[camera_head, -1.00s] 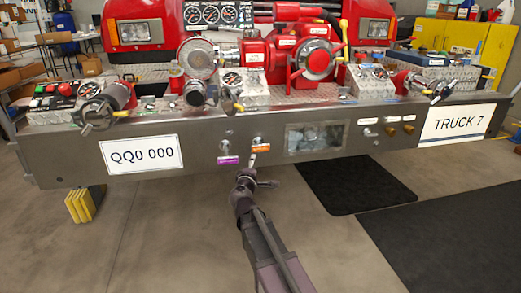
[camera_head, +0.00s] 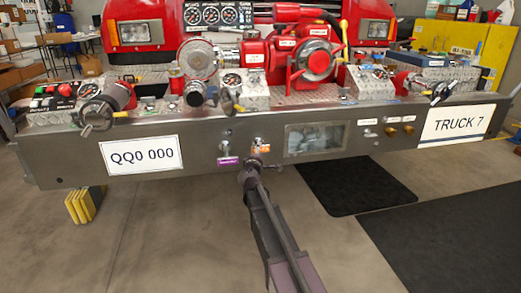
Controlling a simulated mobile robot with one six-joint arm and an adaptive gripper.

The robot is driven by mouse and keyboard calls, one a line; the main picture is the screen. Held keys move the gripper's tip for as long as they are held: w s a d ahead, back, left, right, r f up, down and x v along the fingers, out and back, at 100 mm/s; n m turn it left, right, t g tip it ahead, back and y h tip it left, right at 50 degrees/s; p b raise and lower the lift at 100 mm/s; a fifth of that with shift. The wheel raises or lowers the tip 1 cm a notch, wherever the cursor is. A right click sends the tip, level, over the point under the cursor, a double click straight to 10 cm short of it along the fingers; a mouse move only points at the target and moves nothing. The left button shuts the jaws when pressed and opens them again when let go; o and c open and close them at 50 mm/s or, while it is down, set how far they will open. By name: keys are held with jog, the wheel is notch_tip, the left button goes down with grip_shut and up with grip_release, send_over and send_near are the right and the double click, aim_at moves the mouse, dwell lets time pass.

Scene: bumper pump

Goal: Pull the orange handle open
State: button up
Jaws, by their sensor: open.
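The orange handle (camera_head: 264,148) is a small orange-labelled pull on the front face of the grey bumper (camera_head: 330,158), right of the middle between the plate and the window. Its lower part is hidden behind my gripper. My gripper (camera_head: 252,164) is at the bumper face, just below and slightly left of the orange label. Its jaws are open, but they are small here, and I cannot tell whether they touch the handle or surround it. A similar handle with a purple label (camera_head: 227,161) sits close to the left of my gripper.
Left of the handles is a white plate reading QQ0 000 (camera_head: 141,154). Pump gear covers the bumper top. The floor in front is clear, with dark mats (camera_head: 345,184).

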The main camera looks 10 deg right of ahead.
jog(key=shift+x, duration=1.55)
